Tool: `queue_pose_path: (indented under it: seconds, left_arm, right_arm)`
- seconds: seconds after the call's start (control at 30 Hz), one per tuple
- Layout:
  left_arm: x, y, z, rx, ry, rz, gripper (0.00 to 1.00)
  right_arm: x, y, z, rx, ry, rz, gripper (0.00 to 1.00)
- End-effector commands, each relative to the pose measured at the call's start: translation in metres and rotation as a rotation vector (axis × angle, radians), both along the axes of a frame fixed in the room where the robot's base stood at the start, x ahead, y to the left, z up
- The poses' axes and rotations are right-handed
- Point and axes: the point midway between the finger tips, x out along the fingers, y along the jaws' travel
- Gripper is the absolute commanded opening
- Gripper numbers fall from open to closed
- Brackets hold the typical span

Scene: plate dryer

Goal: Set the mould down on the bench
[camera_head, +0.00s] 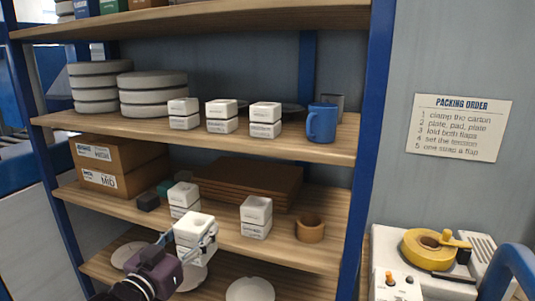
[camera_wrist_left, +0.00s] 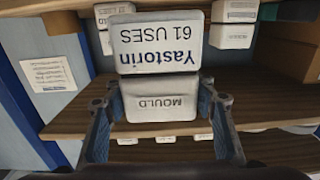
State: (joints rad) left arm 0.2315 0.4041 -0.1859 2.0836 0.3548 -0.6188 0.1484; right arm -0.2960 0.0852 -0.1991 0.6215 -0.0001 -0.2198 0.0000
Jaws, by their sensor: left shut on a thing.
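My left gripper (camera_head: 189,243) is in front of the lower shelves in the head view. It is shut on a white mould (camera_head: 196,230), a boxy block held in front of the shelf edge. In the left wrist view the mould (camera_wrist_left: 158,80) stands between the two fingers (camera_wrist_left: 160,115). Its lower part reads "MOULD" and its upper part "Yastorin 61 USES", both upside down in that view. The gripper hides part of its lower half in the head view. No clear bench top shows. My right gripper is not in view.
Similar white moulds stand on the middle shelf (camera_head: 222,116) and lower shelf (camera_head: 256,216). Nearby are a blue mug (camera_head: 321,123), a brown tape roll (camera_head: 310,228), cartons (camera_head: 110,165) and stacked plates (camera_head: 152,93). A tape machine (camera_head: 430,270) stands lower right beside the blue rack post (camera_head: 366,150).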

Motion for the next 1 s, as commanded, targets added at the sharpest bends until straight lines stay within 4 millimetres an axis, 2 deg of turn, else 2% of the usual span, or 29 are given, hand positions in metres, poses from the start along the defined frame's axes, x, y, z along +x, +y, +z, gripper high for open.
queue_pose_path:
  seconds: [0.23, 0.5, 0.8, 1.0]
  left_arm:
    - [-0.051, -0.014, -0.043, -0.008, 0.003, 0.054, 0.08]
    - [-0.111, -0.008, -0.073, -0.006, 0.002, 0.159, 0.08]
    - [-0.167, 0.012, -0.087, -0.004, 0.0, 0.279, 0.08]
    - [-0.184, 0.02, -0.089, -0.001, -0.004, 0.319, 0.08]
  right_arm:
    - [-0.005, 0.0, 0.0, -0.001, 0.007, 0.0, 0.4]
    - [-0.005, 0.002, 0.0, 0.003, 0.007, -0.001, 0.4]
    - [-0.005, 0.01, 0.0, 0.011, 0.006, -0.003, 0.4]
    - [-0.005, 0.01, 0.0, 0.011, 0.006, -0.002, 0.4]
